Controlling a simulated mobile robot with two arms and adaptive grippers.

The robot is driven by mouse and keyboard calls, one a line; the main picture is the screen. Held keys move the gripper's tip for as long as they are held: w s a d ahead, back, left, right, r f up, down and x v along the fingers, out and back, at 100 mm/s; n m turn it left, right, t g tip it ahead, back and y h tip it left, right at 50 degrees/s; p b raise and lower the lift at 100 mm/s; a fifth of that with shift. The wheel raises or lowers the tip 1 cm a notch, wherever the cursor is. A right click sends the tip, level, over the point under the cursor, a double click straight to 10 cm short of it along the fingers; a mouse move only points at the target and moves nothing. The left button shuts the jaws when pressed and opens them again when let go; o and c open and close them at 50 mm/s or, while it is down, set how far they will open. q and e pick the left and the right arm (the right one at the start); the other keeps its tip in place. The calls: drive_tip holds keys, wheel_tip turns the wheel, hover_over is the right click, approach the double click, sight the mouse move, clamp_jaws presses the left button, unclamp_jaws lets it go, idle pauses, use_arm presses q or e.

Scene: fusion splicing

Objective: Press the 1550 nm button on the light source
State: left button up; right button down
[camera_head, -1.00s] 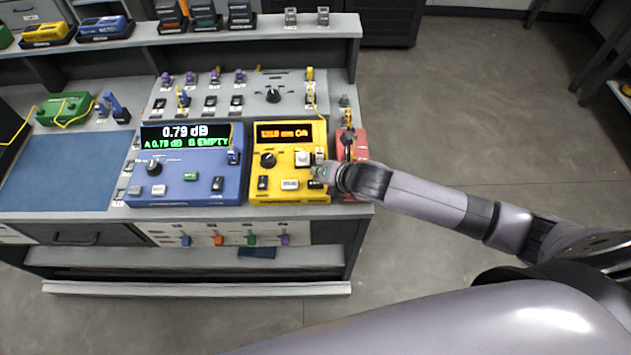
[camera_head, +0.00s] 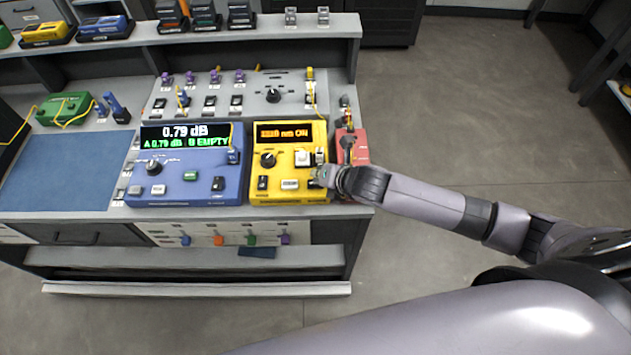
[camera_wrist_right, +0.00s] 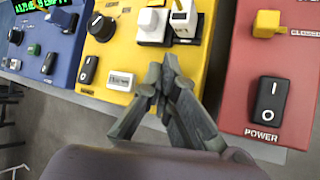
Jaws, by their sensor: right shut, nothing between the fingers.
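The light source is the yellow box (camera_head: 288,135) on the bench, with an orange-lit display (camera_head: 286,133) that seems to read 1310 nm ON. It has a black knob (camera_head: 268,160), a black rocker switch (camera_head: 263,183), a white label-like plate (camera_head: 290,184) and a raised white square block (camera_head: 303,158). My right gripper (camera_head: 322,176) is shut and empty over the box's front right part. In the right wrist view the closed fingertips (camera_wrist_right: 168,72) lie just below the white block (camera_wrist_right: 153,25) and a white connector (camera_wrist_right: 184,18). The fingers hide the panel beneath; contact cannot be told. The 1550 nm marking is not legible. My left gripper is not in view.
A blue meter (camera_head: 187,165) showing 0.79 dB stands left of the light source. A red box (camera_head: 353,150) with a power switch (camera_wrist_right: 269,100) stands close on the right. A grey panel (camera_head: 240,95) with connectors lies behind. Open floor is to the right.

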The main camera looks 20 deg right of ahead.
drive_tip(key=shift+f, duration=0.3)
idle(0.5)
drive_tip(key=shift+r+p, duration=0.85)
drive_tip(key=shift+p, duration=0.15)
wheel_tip(320, 180, up, 5)
drive_tip(key=p, duration=0.5)
drive_tip(key=shift+r+p, duration=0.1)
drive_tip(key=shift+p, duration=0.2)
idle(0.3)
